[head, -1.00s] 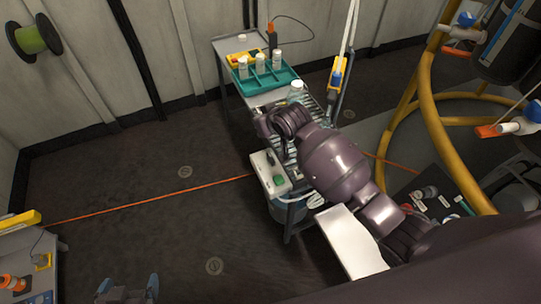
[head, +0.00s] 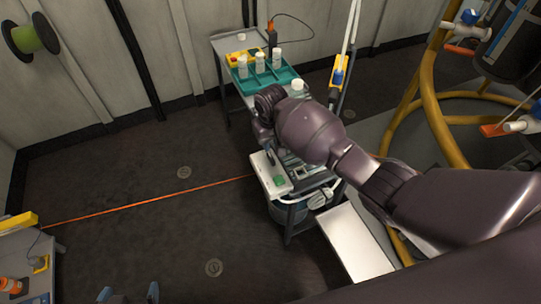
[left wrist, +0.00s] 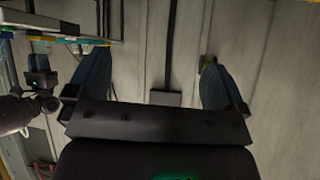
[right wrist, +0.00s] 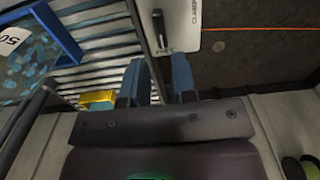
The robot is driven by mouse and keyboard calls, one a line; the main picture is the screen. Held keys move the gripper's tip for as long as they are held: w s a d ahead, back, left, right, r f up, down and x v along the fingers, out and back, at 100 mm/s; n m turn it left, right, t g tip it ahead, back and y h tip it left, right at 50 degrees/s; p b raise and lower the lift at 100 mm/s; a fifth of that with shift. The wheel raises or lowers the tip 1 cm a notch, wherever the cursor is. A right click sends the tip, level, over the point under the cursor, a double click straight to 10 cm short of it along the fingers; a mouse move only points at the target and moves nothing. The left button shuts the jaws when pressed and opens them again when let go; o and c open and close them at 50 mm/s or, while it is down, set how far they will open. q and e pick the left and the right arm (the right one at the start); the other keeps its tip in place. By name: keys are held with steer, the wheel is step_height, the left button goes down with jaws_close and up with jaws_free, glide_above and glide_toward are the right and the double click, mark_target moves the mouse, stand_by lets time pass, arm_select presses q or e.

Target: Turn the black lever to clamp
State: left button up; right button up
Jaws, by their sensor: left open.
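The black lever (right wrist: 159,30) shows in the right wrist view, on a white panel (right wrist: 184,12) with dark lettering beside it. In the head view a white box (head: 270,176) with a green button stands on the near end of the cart. My right gripper (right wrist: 162,62) has a narrow gap between its blue fingers and holds nothing that I see. The lever lies just beyond its fingertips, apart from them in the picture. In the head view my right arm hides much of the cart top. My left gripper (left wrist: 155,65) is open and empty, low at the left in the head view (head: 130,296).
A slatted rack (right wrist: 100,50) lies beside the panel. A teal tray (head: 263,80) with white-capped bottles stands at the cart's far end. A side table (head: 20,265) stands at left.

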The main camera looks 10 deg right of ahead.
mark_target(271, 157)
step_height(271, 157, down, 7)
steer(key=shift+f+b, duration=0.1)
steer(key=shift+b, duration=0.9)
jaws_close()
